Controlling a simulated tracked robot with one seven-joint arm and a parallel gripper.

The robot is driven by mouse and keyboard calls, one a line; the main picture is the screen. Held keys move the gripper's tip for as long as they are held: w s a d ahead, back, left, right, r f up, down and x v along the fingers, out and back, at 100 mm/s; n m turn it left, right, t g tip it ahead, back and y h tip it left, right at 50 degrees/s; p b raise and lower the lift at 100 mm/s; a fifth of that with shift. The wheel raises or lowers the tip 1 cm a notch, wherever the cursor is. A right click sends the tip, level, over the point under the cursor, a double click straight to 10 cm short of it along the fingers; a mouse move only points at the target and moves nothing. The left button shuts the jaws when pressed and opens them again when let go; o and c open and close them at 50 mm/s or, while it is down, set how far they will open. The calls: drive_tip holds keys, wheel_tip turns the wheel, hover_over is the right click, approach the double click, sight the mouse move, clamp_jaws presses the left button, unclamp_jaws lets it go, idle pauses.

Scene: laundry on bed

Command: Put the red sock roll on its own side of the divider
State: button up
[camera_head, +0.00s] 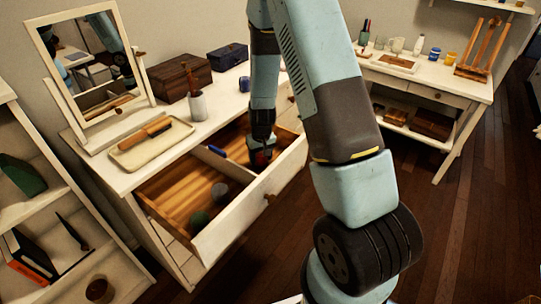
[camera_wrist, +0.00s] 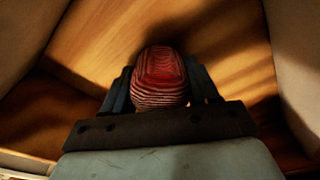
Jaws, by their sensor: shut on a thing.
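The red sock roll (camera_wrist: 160,75), striped with pale lines, sits between the two fingers of my gripper (camera_wrist: 161,88) in the wrist view. My gripper is shut on it. In the head view my gripper (camera_head: 261,158) reaches down into the right compartment of the open drawer (camera_head: 225,237), and a bit of the red roll shows at its tip. The divider (camera_head: 213,160) runs across the drawer to the left of my gripper. Whether the roll touches the drawer floor I cannot tell.
A grey roll (camera_head: 220,191) and a green roll (camera_head: 199,221) lie in the left compartment. A blue thing (camera_head: 217,151) lies near the divider. On the dresser top stand a mirror (camera_head: 88,58), a tray with a brush (camera_head: 150,143), a cup (camera_head: 197,104) and boxes.

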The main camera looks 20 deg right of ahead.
drive_tip(key=shift+f, duration=0.2)
drive_tip(key=o, duration=1.1)
drive_tip(key=shift+f, duration=0.1)
